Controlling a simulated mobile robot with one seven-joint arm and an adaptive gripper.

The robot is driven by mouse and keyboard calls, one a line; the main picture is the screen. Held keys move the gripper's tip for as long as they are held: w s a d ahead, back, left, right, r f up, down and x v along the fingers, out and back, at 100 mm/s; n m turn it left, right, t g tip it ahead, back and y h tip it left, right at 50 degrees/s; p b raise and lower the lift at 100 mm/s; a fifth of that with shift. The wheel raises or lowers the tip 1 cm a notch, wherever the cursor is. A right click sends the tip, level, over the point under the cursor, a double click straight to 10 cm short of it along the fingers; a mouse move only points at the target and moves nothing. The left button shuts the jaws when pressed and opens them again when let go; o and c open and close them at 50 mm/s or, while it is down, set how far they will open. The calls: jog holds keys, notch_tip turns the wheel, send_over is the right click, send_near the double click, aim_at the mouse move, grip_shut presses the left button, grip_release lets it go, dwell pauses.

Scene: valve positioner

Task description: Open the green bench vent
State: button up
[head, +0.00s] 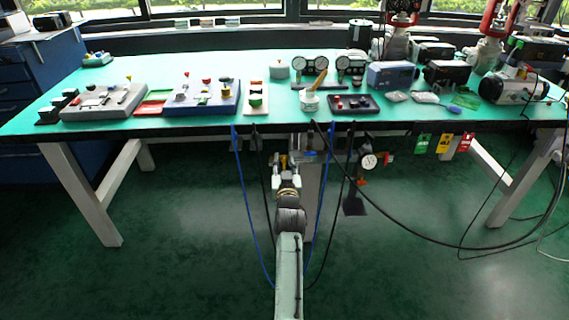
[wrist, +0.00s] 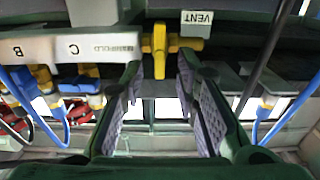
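A yellow T-shaped valve handle (wrist: 160,52) shows at the top middle of the wrist view, beside a white tag reading VENT (wrist: 197,17). The handle is yellow, not green. My gripper (wrist: 158,72) is open, with one finger on each side of the handle's downward part and a gap on both sides. In the head view my gripper (head: 286,182) is below the front edge of the green-topped bench (head: 215,125), near a small yellow part. Whether it touches anything there is too small to tell.
Blue hoses (head: 243,190) and black cables hang around my arm. A gauge (head: 368,162) hangs to the right. The floor beneath is mostly clear.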

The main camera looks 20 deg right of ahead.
grip_shut()
dwell(0.6)
jog(key=m+p, duration=0.1)
jog(key=m, duration=0.5)
jog(key=d+f+m, duration=0.1)
jog(key=m, duration=0.5)
jog(key=f+m+p, duration=0.1)
jog(key=m, duration=0.4)
jog(key=shift+s+d+m+p, duration=0.3)
jog(key=shift+d+m+p, duration=0.05)
jog(key=shift+d+m, duration=0.05)
dwell(0.4)
jog(key=shift+o, duration=0.3)
grip_release()
